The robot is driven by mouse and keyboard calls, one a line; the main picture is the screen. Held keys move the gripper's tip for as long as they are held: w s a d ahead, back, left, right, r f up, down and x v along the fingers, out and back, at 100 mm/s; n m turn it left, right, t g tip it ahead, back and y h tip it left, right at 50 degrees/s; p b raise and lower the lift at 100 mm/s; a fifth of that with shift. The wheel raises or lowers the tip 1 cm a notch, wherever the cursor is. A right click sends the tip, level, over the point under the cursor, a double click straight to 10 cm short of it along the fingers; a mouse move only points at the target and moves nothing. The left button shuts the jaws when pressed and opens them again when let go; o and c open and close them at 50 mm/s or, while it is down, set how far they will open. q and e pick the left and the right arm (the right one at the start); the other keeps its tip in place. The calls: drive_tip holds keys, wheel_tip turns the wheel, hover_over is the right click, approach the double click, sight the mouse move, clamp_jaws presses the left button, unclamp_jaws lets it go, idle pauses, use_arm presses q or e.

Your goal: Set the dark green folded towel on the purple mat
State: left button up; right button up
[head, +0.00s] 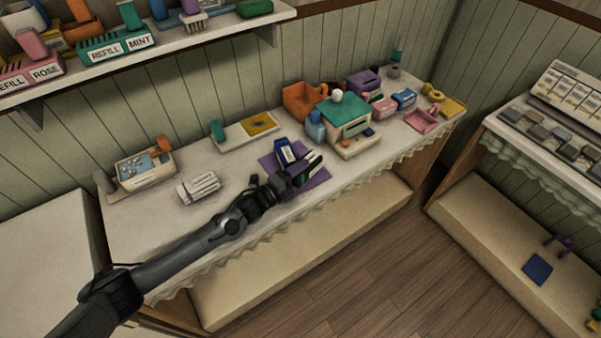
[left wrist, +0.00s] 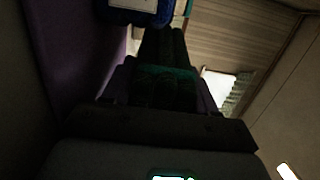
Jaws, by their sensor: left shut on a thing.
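The purple mat (head: 318,178) lies on the counter near its front edge, partly hidden by my left gripper. My left gripper (head: 301,174) is over the mat and shut on the dark green folded towel (head: 313,161). In the left wrist view the towel (left wrist: 165,75) shows dark between the fingers, with the purple mat (left wrist: 85,50) close by at the left. I cannot tell whether the towel touches the mat. My right gripper is in neither view.
A blue item with a white label (head: 283,149) stands right behind the gripper. A green-topped box (head: 350,108) is to the right, and a tray with a yellow patch (head: 238,136) is behind. White bars (head: 199,187) lie left. A wall shelf (head: 180,46) hangs above.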

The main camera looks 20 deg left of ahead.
use_arm(q)
drive_tip(key=shift+f, duration=0.15)
idle(0.3)
drive_tip(key=o, duration=1.2)
drive_tip(key=shift+c, duration=0.2)
drive_tip(key=shift+f, duration=0.15)
drive_tip(key=shift+c, duration=1.1)
drive_tip(key=shift+c, duration=0.7)
